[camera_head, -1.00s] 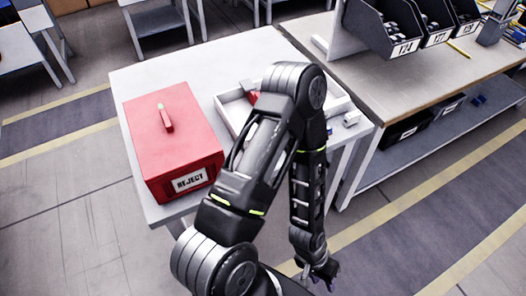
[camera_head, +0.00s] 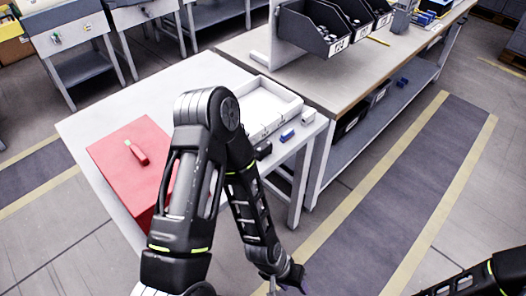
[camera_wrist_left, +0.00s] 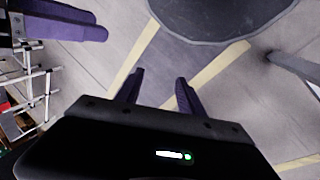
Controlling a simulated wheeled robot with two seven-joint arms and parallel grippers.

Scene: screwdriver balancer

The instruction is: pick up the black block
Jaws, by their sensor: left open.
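A small black block (camera_head: 263,150) lies near the front edge of the white table (camera_head: 105,115), just right of my left forearm, which may hide part of it. My left gripper (camera_head: 290,281) hangs low in front of the table, well away from the block. In the left wrist view its two purple-padded fingers (camera_wrist_left: 158,88) are apart with nothing between them, above the floor. Part of my right arm (camera_head: 470,285) enters at the lower right. Purple-padded fingers at the upper left of the wrist view look like my right gripper (camera_wrist_left: 70,22); their opening is unclear.
A blue block (camera_head: 287,135) and a pale block (camera_head: 308,117) lie right of the black one along the edge. A white tray (camera_head: 293,108) stands behind them. A red box (camera_head: 115,150) is at the left, partly behind my arm. A workbench (camera_head: 325,85) with dark bins adjoins at right.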

